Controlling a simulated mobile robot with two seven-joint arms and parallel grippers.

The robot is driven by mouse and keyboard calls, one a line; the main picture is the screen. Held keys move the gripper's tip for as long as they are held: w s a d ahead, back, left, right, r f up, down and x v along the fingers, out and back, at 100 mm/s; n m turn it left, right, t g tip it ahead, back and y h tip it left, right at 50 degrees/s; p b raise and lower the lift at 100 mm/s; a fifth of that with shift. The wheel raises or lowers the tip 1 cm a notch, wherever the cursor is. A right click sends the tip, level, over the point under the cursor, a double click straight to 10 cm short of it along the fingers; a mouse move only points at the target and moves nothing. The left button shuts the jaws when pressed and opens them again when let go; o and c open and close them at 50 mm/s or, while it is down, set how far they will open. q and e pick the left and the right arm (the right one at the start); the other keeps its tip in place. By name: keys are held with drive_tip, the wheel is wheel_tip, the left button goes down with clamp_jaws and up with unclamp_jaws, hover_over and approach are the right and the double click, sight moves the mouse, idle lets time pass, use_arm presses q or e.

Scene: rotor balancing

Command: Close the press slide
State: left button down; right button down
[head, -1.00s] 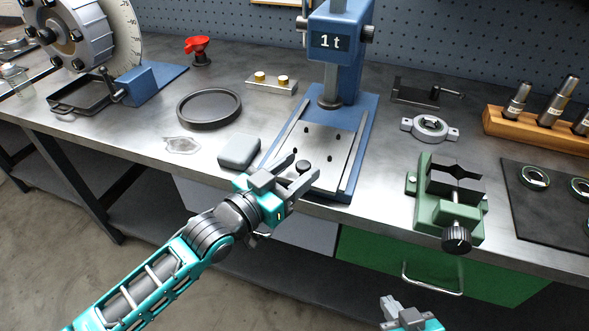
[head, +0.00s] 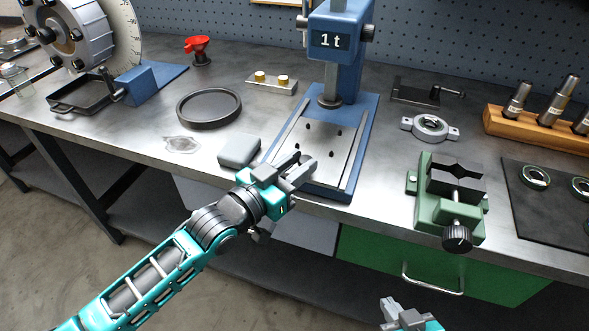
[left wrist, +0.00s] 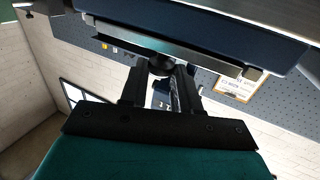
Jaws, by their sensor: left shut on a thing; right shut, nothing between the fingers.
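The blue press (head: 343,60) stands at the middle of the bench with a "1 t" display. Its slide, a silver plate with several dark holes (head: 318,143), lies between rails on the blue base, below the ram. My left gripper (head: 299,163) is at the front edge of the slide, shut on the slide's dark knob. The fingers mostly hide the knob in the head view; in the left wrist view the round dark knob (left wrist: 161,64) shows between the fingertips, under the plate edge. My right gripper (head: 391,306) is shut and empty, low in front of the bench.
A grey block (head: 239,150) sits left of the press base, close to my left gripper. A black round tray (head: 209,108) is further left. A green vise (head: 447,202) stands to the right. A green drawer (head: 400,262) with a handle is below the bench edge.

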sight(302, 157)
use_arm(q)
drive_tip(key=w, duration=0.1)
drive_tip(key=w+d, duration=0.1)
drive_tip(key=w, duration=0.1)
drive_tip(key=shift+w+b, duration=0.15)
drive_tip(key=shift+b, duration=0.2)
drive_tip(key=c, duration=0.9)
unclamp_jaws()
drive_tip(key=shift+o, duration=0.2)
drive_tip(key=v, duration=1.3)
drive_tip(key=shift+p, duration=0.35)
